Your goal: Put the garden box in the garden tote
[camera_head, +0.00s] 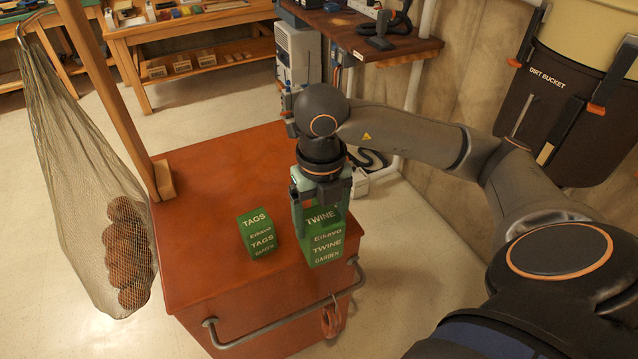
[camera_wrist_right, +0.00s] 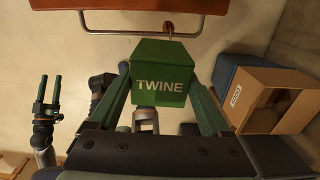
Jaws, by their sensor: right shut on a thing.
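Two green garden boxes show. The TWINE box (camera_head: 324,240) is held in my right gripper (camera_head: 321,205), whose fingers are shut on its sides. In the right wrist view its TWINE lid (camera_wrist_right: 160,85) faces the camera between the fingers, with pale floor around it, so it hangs in the air clear of the red cart. The TAGS box (camera_head: 258,235) stands upright on the cart top (camera_head: 215,200), left of the TWINE box. My left gripper (camera_wrist_right: 47,90) shows at the left of the right wrist view, its fingers apart and empty. I cannot make out a garden tote.
The cart has a front handle rail (camera_head: 290,316). A mesh bag of brown balls (camera_head: 90,190) hangs beside a wooden post (camera_head: 115,110). An open cardboard box (camera_wrist_right: 265,98) stands at right in the wrist view. A dirt bucket (camera_head: 545,110) hangs on the right wall.

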